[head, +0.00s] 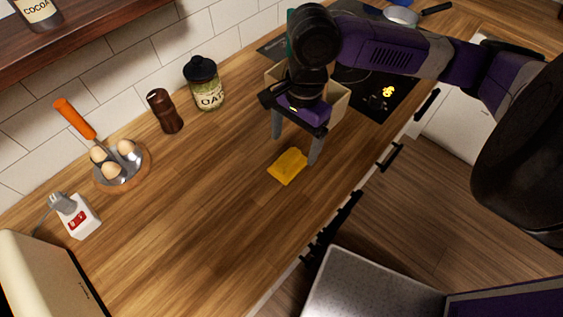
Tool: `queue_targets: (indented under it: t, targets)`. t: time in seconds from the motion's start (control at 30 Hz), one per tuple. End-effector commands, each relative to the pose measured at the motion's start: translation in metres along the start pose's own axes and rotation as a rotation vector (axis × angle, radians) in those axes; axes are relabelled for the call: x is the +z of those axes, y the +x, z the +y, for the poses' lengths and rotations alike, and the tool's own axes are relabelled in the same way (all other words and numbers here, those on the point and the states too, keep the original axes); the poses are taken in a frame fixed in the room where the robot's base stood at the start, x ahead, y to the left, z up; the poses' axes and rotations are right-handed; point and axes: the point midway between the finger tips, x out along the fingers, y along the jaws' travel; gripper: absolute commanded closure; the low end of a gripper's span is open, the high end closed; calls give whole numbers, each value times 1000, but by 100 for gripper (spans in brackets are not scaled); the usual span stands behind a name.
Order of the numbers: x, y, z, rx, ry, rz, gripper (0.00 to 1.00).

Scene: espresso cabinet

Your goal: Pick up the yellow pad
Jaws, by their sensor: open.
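The yellow pad (288,167) lies flat on the wooden counter in the head view, near the middle and towards the counter's front edge. My gripper (294,150) points down at the pad, with its two grey fingers spread apart. One finger is up and left of the pad; the other is by its right side. Nothing shows between the fingers. I cannot tell exactly how high the fingertips are above the counter.
A beige box (338,101) stands behind my gripper, beside the black cooktop (375,96). An oat jar (206,86), a brown mill (164,112) and a board with eggs (142,168) stand along the tiled wall. The counter left of the pad is clear.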

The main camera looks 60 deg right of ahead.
Motion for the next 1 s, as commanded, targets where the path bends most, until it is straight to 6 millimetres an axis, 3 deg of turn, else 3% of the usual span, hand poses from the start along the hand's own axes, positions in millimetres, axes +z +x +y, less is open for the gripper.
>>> queue_targets:
  t: [0.37, 0.63, 0.93, 1.0]
  targets:
    - [-1, 34, -4, -1, 8, -1, 15]
    - [-2, 71, -9, -2, 8, -3, 15]
    - [-2, 77, -10, -4, 6, -2, 15]
    - [-2, 77, -10, -4, 6, -2, 25]
